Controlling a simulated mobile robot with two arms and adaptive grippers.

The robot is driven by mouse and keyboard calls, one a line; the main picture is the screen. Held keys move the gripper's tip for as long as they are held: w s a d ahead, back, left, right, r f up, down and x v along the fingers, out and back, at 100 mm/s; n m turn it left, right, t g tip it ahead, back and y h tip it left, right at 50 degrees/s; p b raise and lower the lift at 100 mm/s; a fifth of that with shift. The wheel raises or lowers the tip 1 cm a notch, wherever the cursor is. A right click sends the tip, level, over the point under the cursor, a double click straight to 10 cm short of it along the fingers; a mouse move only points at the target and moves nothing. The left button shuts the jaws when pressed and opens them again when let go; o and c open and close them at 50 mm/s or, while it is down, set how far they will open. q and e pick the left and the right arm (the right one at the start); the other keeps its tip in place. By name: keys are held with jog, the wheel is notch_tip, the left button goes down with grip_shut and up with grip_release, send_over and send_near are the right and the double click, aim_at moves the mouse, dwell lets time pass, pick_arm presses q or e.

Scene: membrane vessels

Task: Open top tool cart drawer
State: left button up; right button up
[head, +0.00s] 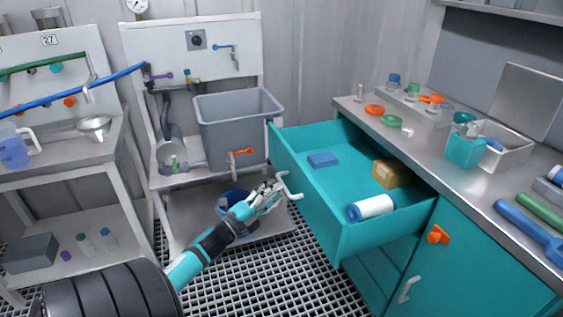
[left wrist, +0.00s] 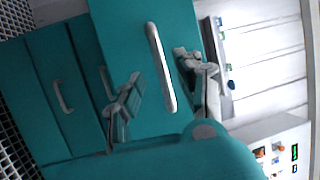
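The teal tool cart (head: 470,257) stands at the right, and its top drawer (head: 312,205) is pulled far out. Inside the drawer lie a blue block (head: 323,159), a brown box (head: 392,173) and a white roll with blue ends (head: 371,207). The pale drawer handle (head: 289,187) is on the drawer's front. My left gripper (head: 274,190) is at this handle. In the left wrist view the handle (left wrist: 161,66) shows between the two spread fingers of my left gripper (left wrist: 156,78), with gaps on both sides. My right gripper is in neither view.
A grey bin (head: 238,129) stands on the sink bench behind my left gripper. The cart's lower door has a pale handle (head: 408,289) and an orange knob (head: 438,235). Lab items crowd the steel worktop (head: 445,165). The grated floor is open in front.

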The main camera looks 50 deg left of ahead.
pick_arm(q)
jog(key=s+f, duration=0.1)
jog(key=s, duration=0.7)
jog(key=shift+f, duration=0.25)
